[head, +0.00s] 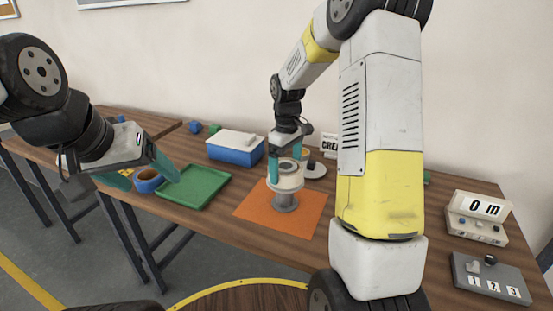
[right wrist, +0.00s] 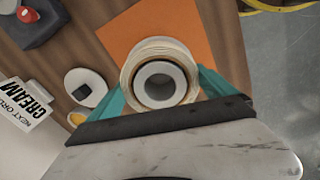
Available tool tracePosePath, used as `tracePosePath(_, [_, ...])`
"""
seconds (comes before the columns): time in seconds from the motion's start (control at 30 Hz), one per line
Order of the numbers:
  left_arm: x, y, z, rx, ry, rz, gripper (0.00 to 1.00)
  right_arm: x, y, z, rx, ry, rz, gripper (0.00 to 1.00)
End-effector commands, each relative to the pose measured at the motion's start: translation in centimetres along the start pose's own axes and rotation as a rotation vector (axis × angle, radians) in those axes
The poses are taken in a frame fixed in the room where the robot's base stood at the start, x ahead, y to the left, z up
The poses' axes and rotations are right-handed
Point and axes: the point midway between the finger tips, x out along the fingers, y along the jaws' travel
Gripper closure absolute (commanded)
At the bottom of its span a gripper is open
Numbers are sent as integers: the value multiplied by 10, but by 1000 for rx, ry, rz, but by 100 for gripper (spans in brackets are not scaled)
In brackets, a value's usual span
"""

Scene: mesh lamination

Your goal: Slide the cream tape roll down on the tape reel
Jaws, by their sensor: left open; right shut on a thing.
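The cream tape roll (head: 286,184) is at the grey tape reel (head: 285,203), which stands on an orange mat (head: 313,213). In the right wrist view the cream roll (right wrist: 130,72) is a pale ring with a grey ring and a dark centre inside it. My right gripper (head: 287,172) comes down from above, its teal fingers shut on opposite sides of the roll. I cannot tell how far down the reel the roll sits. My left gripper (head: 143,178) is open and empty, over the left part of the table, away from the reel.
A green tray (head: 205,187) lies left of the mat, with a blue bowl (head: 148,186) beside it. A blue box with a white lid (head: 236,147) stands behind. A CREAM order sign (right wrist: 27,103) and a white disc (right wrist: 86,81) are near the reel. A numbered switch box (head: 490,279) is far right.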

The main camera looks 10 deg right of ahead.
Motion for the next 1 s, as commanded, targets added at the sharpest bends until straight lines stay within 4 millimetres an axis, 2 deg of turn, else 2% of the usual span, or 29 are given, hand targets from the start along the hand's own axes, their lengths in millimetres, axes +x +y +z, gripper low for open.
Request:
tracePosePath(0.17, [0,0,0,0,0,0,24,-1,0,0,0,1,1,48])
tracePosePath(0.2, [0,0,0,0,0,0,24,-1,0,0,0,1,1,0])
tracePosePath(0.43, [0,0,0,0,0,0,24,-1,0,0,0,1,1,0])
tracePosePath(0.53, [0,0,0,0,0,0,24,-8,1,-1,0,4,3,0])
tracePosePath(0.8, [0,0,0,0,0,0,24,-53,1,-1,0,4,3,0])
tracePosePath(1.0, [0,0,0,0,0,0,24,-76,0,0,2,3,2,0])
